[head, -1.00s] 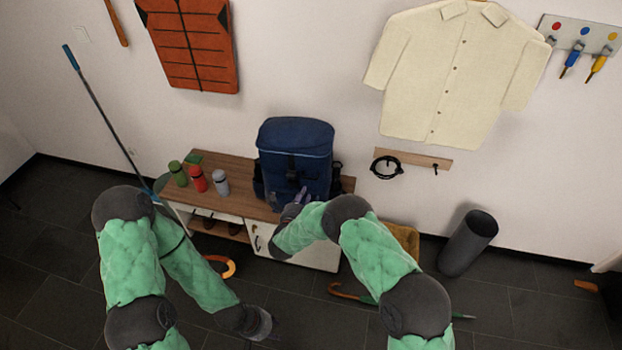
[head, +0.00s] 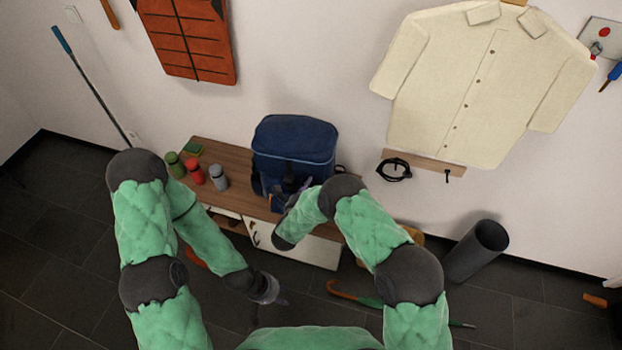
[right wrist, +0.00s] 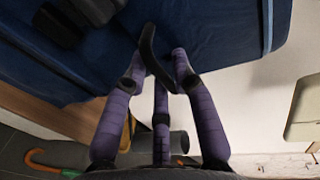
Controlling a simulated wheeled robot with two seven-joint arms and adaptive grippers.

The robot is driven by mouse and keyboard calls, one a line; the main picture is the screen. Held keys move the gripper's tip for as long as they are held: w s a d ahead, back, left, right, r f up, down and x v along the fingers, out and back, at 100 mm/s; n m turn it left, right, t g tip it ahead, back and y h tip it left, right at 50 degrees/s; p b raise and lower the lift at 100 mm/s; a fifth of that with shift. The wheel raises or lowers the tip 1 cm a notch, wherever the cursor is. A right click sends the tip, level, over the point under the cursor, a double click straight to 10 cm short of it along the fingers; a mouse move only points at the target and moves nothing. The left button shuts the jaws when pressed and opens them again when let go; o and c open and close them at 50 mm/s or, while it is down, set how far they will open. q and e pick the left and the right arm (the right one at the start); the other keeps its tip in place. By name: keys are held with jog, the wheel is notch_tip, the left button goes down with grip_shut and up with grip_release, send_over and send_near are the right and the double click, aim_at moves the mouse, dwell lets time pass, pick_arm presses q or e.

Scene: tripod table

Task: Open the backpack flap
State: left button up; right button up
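The dark blue backpack (head: 295,137) stands upright on the wooden bench top. Its top flap, edged in lighter blue, looks closed. My right gripper (head: 303,187) is at the lower front of the backpack. In the right wrist view, its purple fingers (right wrist: 160,75) point at the blue fabric (right wrist: 205,30). A black strap (right wrist: 148,45) hangs between the fingertips, close to them; whether they grip it is unclear. My left gripper (head: 278,295) hangs low over the floor, away from the backpack. It looks empty, and its finger opening is too small to judge.
Green, red and grey bottles (head: 195,172) stand left of the backpack on the bench (head: 215,150). A shirt (head: 480,85) and a black loop (head: 394,169) hang on the wall. A dark cylindrical bin (head: 478,250) and an umbrella (head: 350,294) are at the lower right.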

jog(key=shift+c, duration=0.4)
grip_shut()
jog(key=shift+r, duration=0.1)
